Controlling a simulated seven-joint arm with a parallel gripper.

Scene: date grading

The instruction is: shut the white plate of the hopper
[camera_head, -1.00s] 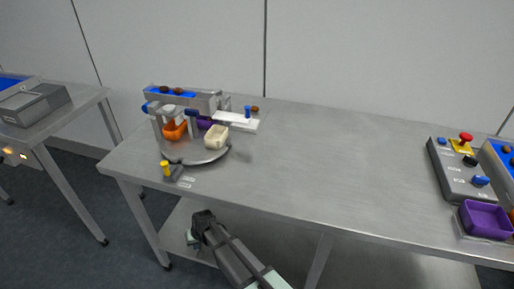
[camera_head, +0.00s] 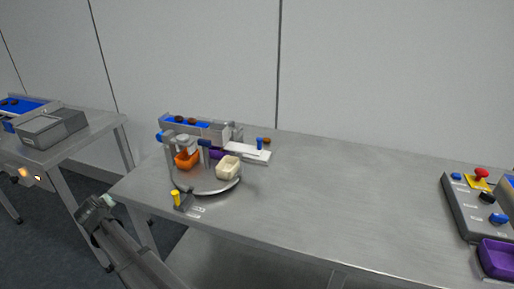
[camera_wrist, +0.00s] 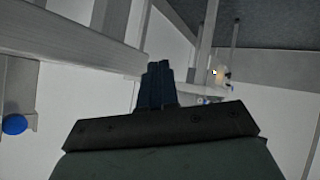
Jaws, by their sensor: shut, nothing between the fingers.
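The hopper (camera_head: 205,130) is a grey box-like housing with a blue top carrying dark dates, above a round turntable at the table's left end. Its white plate (camera_head: 250,155) sticks out to the right, with an upright blue knob (camera_head: 260,143) on it. My gripper (camera_head: 86,208) is at the lower left, off the table's left front corner, well apart from the plate. In the wrist view its dark fingers (camera_wrist: 158,75) are together and empty. The plate cannot be made out in the wrist view.
The grey turntable (camera_head: 212,188) carries an orange cup (camera_head: 187,160) and a cream cup (camera_head: 229,167). A yellow-topped lever (camera_head: 176,198) stands at its front. A button box (camera_head: 470,215) and purple tray (camera_head: 496,258) are at right. The table's middle is clear. A second table with a grey bin (camera_head: 50,128) stands left.

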